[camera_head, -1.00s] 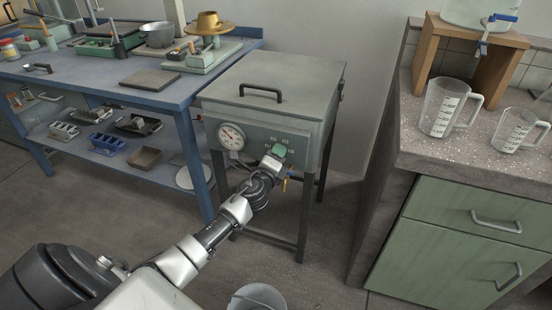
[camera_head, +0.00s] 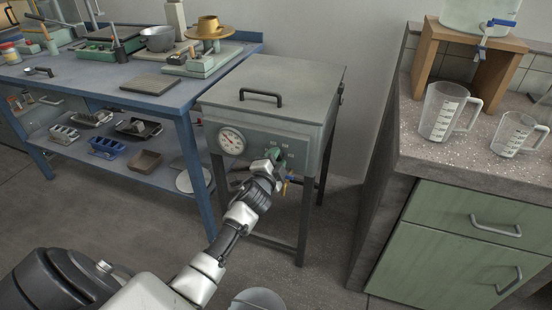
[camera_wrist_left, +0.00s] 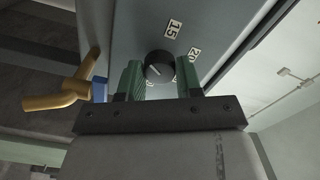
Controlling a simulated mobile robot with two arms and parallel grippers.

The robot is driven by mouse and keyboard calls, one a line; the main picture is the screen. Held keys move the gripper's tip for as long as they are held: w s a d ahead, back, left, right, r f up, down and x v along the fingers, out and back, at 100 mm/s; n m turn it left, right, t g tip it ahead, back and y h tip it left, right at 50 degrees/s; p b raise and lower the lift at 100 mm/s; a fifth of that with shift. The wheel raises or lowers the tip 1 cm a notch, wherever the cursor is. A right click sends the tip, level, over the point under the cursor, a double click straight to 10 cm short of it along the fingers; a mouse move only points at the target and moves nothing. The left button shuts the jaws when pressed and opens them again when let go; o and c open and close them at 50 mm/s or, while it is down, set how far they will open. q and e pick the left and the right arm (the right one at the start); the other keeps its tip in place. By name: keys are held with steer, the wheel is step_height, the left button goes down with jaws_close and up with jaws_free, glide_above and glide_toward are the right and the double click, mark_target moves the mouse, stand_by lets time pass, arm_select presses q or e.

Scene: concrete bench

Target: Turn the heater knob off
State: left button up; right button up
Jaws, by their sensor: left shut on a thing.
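The heater is a grey box (camera_head: 265,95) on legs with a dial gauge (camera_head: 232,141) on its front. Its black knob (camera_wrist_left: 158,66) shows in the left wrist view, with a white pointer line and number labels 15 and 20 near it. My left gripper (camera_head: 273,156) is at the heater's front panel. In the left wrist view its green fingers (camera_wrist_left: 160,80) stand on both sides of the knob and are shut on it. The gripper hides the knob in the head view. My right gripper is not in view.
A brass-coloured tap (camera_wrist_left: 55,92) with a blue part sits close to the left finger in the wrist view. A blue workbench (camera_head: 190,95) stands left of the heater, a green cabinet (camera_head: 450,240) right. A bucket (camera_head: 258,300) is on the floor in front.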

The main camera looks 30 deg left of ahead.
arm_select(q)
steer(key=shift+f+n, duration=0.1)
steer(key=shift+n, duration=0.5)
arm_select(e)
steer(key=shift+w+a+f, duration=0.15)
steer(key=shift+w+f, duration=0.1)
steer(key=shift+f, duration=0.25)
arm_select(q)
steer(key=o, duration=0.9)
steer(key=shift+c, duration=0.2)
steer(key=shift+o, duration=0.3)
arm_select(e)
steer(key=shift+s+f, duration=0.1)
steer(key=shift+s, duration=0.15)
arm_select(q)
steer(key=shift+s, duration=0.15)
